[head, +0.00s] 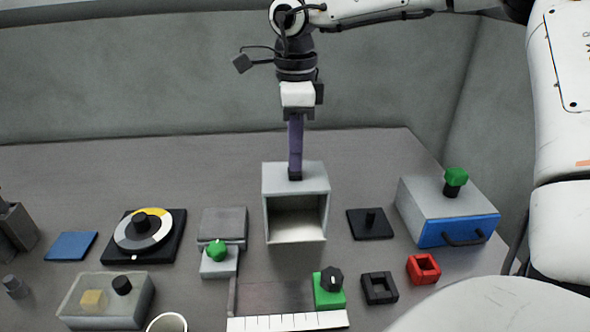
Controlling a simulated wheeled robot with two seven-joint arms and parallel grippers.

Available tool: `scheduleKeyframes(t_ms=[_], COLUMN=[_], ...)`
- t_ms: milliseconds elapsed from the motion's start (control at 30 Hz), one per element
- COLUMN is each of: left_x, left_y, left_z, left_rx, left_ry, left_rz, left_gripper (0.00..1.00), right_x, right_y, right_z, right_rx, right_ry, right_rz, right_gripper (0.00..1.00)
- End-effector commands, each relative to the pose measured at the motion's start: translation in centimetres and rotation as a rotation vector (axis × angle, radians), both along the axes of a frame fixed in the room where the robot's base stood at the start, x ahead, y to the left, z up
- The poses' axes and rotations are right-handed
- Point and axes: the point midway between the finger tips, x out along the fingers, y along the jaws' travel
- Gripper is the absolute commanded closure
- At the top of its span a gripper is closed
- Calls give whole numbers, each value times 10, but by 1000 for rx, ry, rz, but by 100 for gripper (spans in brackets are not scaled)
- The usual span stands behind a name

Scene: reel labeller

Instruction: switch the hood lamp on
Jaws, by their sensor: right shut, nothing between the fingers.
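The hood is a grey box (318,183) with an open front, standing at the middle of the table. The floor inside it looks pale and brighter than the outer walls; the lamp itself is not visible. My right gripper (295,174) points straight down, its purple fingers together and empty. Its dark fingertips are at the hood's top face, seeming to touch it or something small there. Any switch under the tips is hidden. My left gripper is not in view.
Right of the hood are a black peg plate (382,228) and a grey box with a blue drawer (458,231) and green knob. Left are a green-knobbed block (217,262) and a round dial (158,232). A green block (328,298) and white scale strip (287,322) lie in front.

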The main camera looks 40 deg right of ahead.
Motion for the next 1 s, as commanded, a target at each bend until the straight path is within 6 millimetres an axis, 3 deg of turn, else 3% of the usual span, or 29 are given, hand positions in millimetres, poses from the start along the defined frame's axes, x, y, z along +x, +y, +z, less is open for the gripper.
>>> scheduleKeyframes(t_ms=[1000], left_x=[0], left_y=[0], left_z=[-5], left_rx=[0], left_ry=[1], left_rz=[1], left_gripper=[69], right_x=[0], right_y=[0], right_z=[-7], right_rx=[0], right_ry=[1], right_rz=[0], right_gripper=[100])
